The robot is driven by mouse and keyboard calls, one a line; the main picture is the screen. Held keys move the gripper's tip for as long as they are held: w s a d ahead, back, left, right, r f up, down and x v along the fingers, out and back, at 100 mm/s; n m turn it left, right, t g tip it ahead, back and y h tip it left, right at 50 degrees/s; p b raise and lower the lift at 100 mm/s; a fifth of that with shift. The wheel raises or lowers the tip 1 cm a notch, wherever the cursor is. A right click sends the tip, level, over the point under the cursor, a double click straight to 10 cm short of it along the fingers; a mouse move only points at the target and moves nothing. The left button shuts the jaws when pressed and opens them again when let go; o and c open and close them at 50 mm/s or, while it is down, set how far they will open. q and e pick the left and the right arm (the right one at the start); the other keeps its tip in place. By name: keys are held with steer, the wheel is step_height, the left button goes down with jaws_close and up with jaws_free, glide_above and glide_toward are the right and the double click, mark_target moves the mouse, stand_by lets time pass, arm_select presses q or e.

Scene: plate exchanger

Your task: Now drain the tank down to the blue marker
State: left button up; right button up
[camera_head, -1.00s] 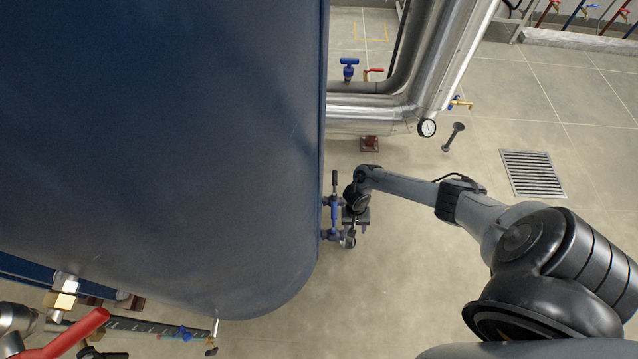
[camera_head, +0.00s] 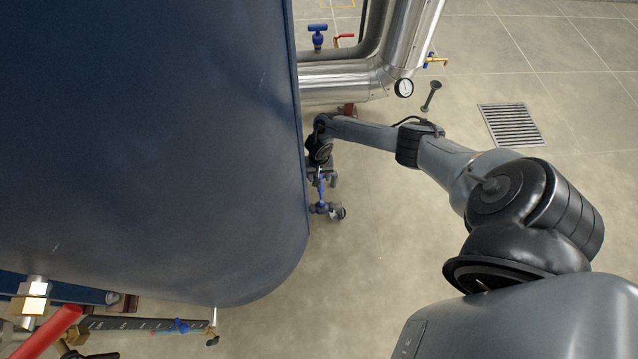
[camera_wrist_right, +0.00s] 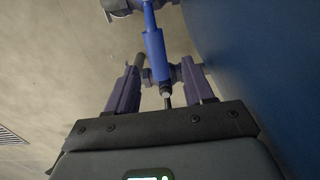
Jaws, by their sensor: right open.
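The large dark blue tank (camera_head: 150,130) fills the left of the head view. A small blue fitting (camera_head: 321,190) with dark valve parts stands at its right side. My right gripper (camera_head: 321,168) is at the fitting's upper end and hides part of it. In the right wrist view my right gripper (camera_wrist_right: 162,80) is open, with the blue fitting (camera_wrist_right: 154,50) running in line between its fingers. A thin dark rod (camera_wrist_right: 168,103) reaches towards the palm. A blue marker (camera_head: 181,325) sits on a dark graduated strip (camera_head: 135,324) at lower left. My left gripper is not in view.
Silver pipes with a gauge (camera_head: 404,88) and a blue-handled valve (camera_head: 317,38) lie beyond the gripper. A red handle (camera_head: 50,330) is at lower left. A floor drain grate (camera_head: 510,124) is at right. The floor right of the tank is mostly clear.

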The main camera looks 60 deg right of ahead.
mark_target(320, 189)
steer(key=f+b, duration=0.2)
steer(key=f, duration=0.1)
steer(key=shift+d+f, duration=0.15)
steer(key=shift+d, duration=0.2)
steer(key=shift+a+f, duration=0.15)
jaws_close()
